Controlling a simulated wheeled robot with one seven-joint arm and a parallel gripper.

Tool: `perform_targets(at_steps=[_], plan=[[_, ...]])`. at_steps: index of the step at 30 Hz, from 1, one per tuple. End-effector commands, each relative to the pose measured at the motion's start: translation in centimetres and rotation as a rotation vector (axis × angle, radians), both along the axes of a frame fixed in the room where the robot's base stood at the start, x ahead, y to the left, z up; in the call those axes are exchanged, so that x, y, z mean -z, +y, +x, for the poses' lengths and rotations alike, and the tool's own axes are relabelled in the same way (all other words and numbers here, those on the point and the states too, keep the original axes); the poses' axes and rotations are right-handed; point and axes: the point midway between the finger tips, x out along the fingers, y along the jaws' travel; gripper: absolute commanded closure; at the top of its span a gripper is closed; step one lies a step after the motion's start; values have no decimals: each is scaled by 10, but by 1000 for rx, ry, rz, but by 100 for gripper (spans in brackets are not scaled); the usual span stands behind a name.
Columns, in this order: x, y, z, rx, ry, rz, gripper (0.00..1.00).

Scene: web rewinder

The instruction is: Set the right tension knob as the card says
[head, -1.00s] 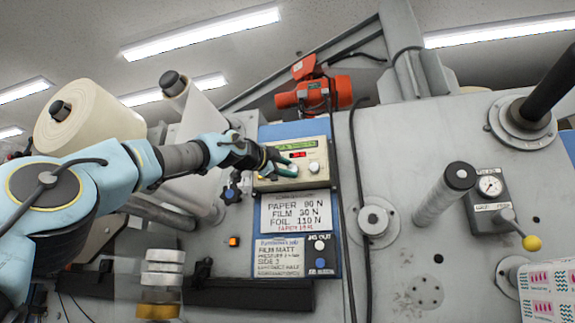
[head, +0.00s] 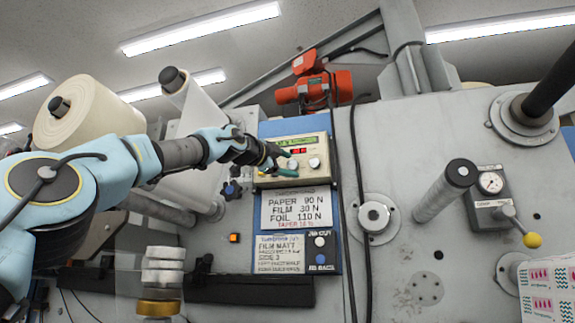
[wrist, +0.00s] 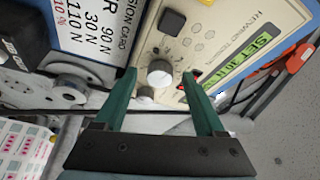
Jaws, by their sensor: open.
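The right tension knob, pale and round (head: 314,163), sits on the right of the cream control panel (head: 262,181). In the wrist view this knob (wrist: 160,73) shows between my gripper's green fingertips, with a gap on each side. My gripper (head: 284,161) is open and holds nothing, just left of the knob in the head view. The tension card (head: 296,209) under the panel reads PAPER 90 N, FILM 30 N, FOIL 110 N, with a red taper line of about 10%. The job sheet (head: 279,254) below reads FILM MATT. The green display (wrist: 262,50) starts with SET; its value is unclear.
A black square-topped control (wrist: 171,22) is on the panel beyond the knob in the wrist view. Jog buttons (head: 320,242) are beside the job sheet. A black cable (head: 357,200) hangs right of the panel. An orange device (head: 315,87) is above it.

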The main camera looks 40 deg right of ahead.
Motion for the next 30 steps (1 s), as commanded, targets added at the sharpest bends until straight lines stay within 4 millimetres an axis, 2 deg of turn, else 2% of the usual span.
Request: perform_targets(at_steps=[6,10,21,30], plan=[[1,2,0,0,0,0,28],[4,12,-2,-2,-1,-1,28],[16,72,-13,-5,-3,0,28],[15,102,-20,-1,0,-1,28]])
